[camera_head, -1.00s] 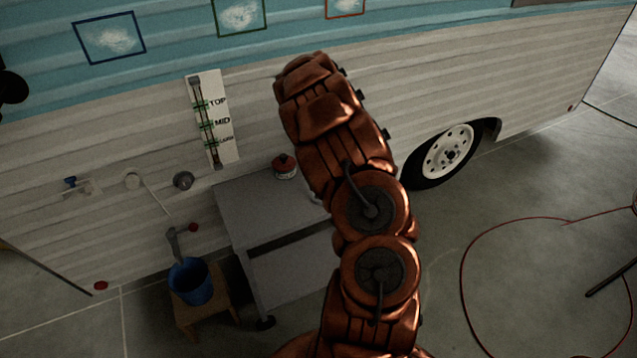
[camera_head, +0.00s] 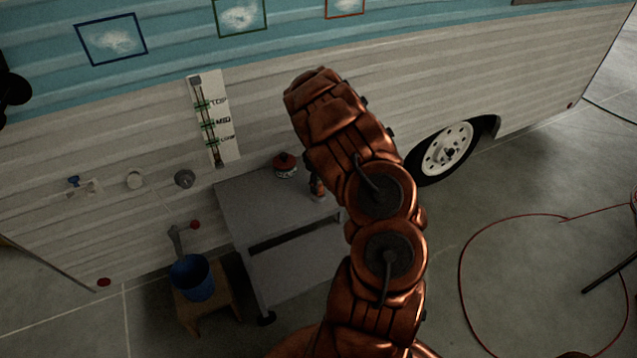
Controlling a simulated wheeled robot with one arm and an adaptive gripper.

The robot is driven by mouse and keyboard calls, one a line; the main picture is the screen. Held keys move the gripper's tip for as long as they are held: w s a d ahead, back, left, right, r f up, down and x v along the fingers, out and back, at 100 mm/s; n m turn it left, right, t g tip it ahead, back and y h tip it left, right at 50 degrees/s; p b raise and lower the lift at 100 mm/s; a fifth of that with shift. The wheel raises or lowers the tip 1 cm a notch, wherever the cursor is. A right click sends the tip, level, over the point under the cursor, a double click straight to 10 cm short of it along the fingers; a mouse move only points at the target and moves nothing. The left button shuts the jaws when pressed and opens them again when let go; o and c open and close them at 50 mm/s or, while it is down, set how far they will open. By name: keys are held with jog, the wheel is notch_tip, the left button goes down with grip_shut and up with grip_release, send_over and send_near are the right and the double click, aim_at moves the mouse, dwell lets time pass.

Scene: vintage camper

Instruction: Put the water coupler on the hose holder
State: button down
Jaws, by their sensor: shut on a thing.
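I cannot make out the water coupler in this view, and I cannot tell for sure which fitting is the hose holder. Several fittings sit on the camper's lower left wall: a small blue-topped fitting (camera_head: 74,182), a pale round one (camera_head: 135,179) and a dark round one (camera_head: 184,179). My copper arm rises from the bottom centre and bends near the top, in front of the wall. My gripper is hidden behind the arm, so its fingers and anything in them do not show.
A grey cart (camera_head: 265,210) stands by the wall, with a red-topped can (camera_head: 285,166) and a small reddish item (camera_head: 316,186). A blue bucket (camera_head: 192,279) sits on a wooden stool (camera_head: 205,313). A camper wheel (camera_head: 447,150) and red hose (camera_head: 462,270) are right.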

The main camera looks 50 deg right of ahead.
jog(key=shift+f+b, duration=0.3)
jog(key=shift+f, duration=0.2)
jog(key=c, duration=0.8)
grip_release()
